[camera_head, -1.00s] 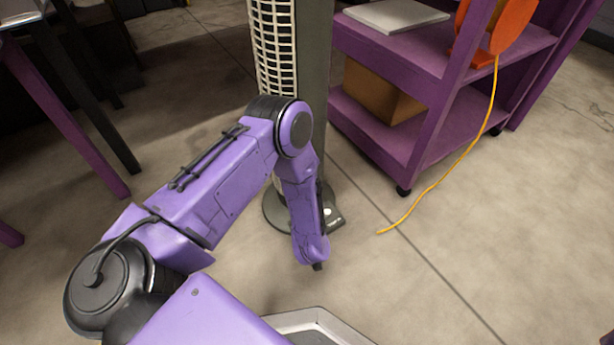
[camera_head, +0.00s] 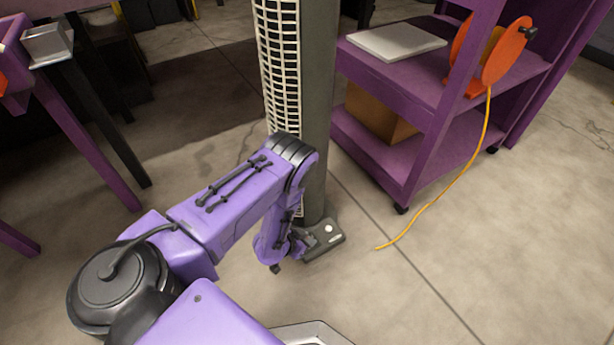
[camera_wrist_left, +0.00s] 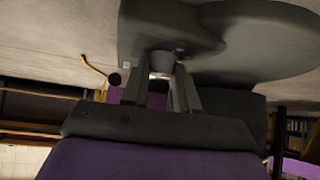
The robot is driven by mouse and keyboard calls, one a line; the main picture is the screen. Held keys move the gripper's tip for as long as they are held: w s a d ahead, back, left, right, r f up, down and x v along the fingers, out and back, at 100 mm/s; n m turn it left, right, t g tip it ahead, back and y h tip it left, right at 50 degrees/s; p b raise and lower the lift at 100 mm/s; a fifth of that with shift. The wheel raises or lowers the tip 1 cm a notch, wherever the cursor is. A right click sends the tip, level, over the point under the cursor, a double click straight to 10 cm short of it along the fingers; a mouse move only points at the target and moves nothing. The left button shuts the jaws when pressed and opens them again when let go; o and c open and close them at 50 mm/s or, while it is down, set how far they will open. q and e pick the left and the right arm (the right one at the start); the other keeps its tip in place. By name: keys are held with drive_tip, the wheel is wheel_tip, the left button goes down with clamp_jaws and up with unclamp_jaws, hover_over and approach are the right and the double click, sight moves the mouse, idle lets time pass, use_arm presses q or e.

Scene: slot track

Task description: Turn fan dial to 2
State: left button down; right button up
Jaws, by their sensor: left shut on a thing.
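The fan (camera_head: 318,100) is a tall dark grey tower with a white grille, standing upright on the floor. Its low foot (camera_head: 325,240) carries a control panel with a small round white spot. My left gripper (camera_head: 308,238) is down at this panel, at its left part. In the left wrist view the fingers of my left gripper (camera_wrist_left: 166,82) are closed in on a small pale piece, the fan dial (camera_wrist_left: 160,64), under the grey fan body (camera_wrist_left: 215,35). The dial's marks cannot be read, and the gripper hides the dial in the head view. My right gripper is not in view.
A purple cart (camera_head: 385,165) with a cardboard box (camera_head: 378,112) and an orange reel (camera_head: 500,55) stands right of the fan. A yellow cord (camera_head: 440,195) trails onto the floor. Purple table legs (camera_head: 90,140) stand at left. The floor in front of the fan is clear.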

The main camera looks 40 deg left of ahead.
use_arm(q)
drive_tip(key=m+h, duration=0.2)
drive_tip(key=shift+a+m+g+p, duration=0.1)
drive_tip(key=shift+m+g+p, duration=0.2)
drive_tip(key=shift+w+a+m+g+h, duration=0.1)
drive_tip(key=shift+m+g+h, duration=0.5)
drive_tip(key=shift+m, duration=0.5)
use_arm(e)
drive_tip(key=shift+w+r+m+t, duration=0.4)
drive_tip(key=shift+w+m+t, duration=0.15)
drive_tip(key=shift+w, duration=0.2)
use_arm(q)
drive_tip(key=shift+h, duration=0.3)
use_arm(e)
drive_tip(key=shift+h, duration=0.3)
use_arm(q)
drive_tip(key=c, duration=0.9)
unclamp_jaws()
drive_tip(key=shift+o, duration=0.2)
